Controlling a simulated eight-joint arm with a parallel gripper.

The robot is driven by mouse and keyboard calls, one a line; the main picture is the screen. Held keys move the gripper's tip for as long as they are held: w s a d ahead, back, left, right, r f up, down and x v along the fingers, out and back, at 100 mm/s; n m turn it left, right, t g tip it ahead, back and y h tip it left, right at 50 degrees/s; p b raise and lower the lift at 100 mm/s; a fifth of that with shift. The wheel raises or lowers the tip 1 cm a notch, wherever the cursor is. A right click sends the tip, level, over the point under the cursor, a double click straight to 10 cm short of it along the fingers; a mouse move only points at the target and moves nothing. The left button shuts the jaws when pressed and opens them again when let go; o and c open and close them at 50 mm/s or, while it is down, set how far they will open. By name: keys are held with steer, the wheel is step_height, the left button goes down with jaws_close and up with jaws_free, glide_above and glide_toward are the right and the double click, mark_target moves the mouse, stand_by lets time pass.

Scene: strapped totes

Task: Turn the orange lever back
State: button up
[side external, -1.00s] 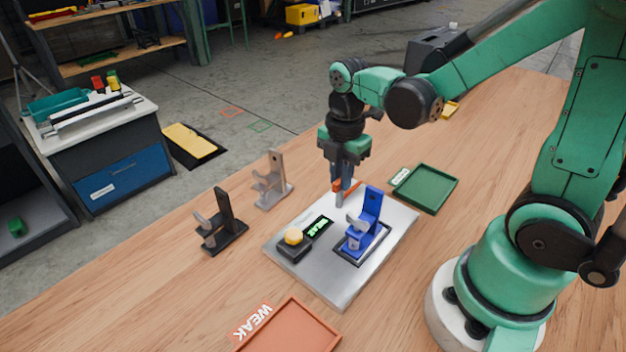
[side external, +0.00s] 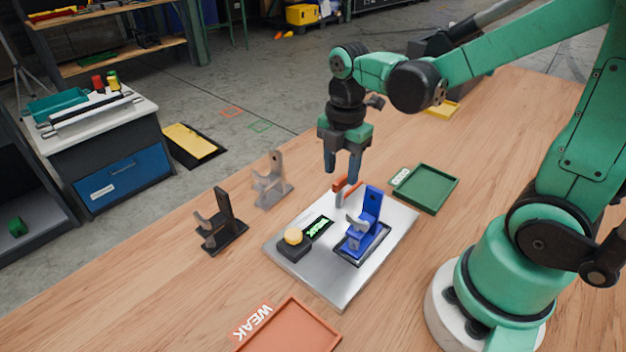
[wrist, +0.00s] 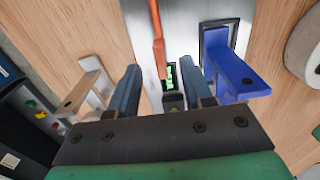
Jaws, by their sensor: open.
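The orange lever (side external: 347,186) stands on a short grey post at the back edge of the grey metal plate (side external: 335,285). In the wrist view the lever (wrist: 157,40) runs down from the top, between and beyond my fingers. My gripper (side external: 342,170) is open and empty, just above the lever, fingers pointing down and apart from it; its two blue fingers (wrist: 159,72) also show in the wrist view. A blue bracket (side external: 367,222) sits in a dark-framed recess on the plate. A small display (side external: 318,227) with green marks lies near a yellow button (side external: 294,236) on a black box.
A black bracket (side external: 224,222) and a grey bracket (side external: 271,178) stand on the table left of the plate. A green tray (side external: 428,190) lies to the right; an orange-red tray (side external: 290,331) marked WEAK lies in front. Bare wood (side external: 150,290) is free at left.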

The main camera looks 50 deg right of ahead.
steer(key=shift+r, duration=1.9)
steer(key=m, duration=0.1)
steer(key=m+t, duration=0.1)
steer(key=shift+s+a+r+m, duration=0.2)
steer(key=shift+a+m, duration=0.15)
steer(key=shift+m, duration=0.05)
steer(key=a+m+t, duration=0.1)
steer(key=m+t, duration=0.1)
steer(key=m, duration=0.3)
steer(key=r+m+t, duration=0.1)
steer(key=m+t, duration=0.1)
steer(key=m, duration=0.3)
steer(key=a+m+t, duration=0.1)
steer(key=m+t, duration=0.1)
steer(key=m, duration=0.3)
steer(key=shift+s+a+r, duration=0.2)
steer(key=shift+s+a, duration=0.05)
steer(key=shift+a, duration=0.1)
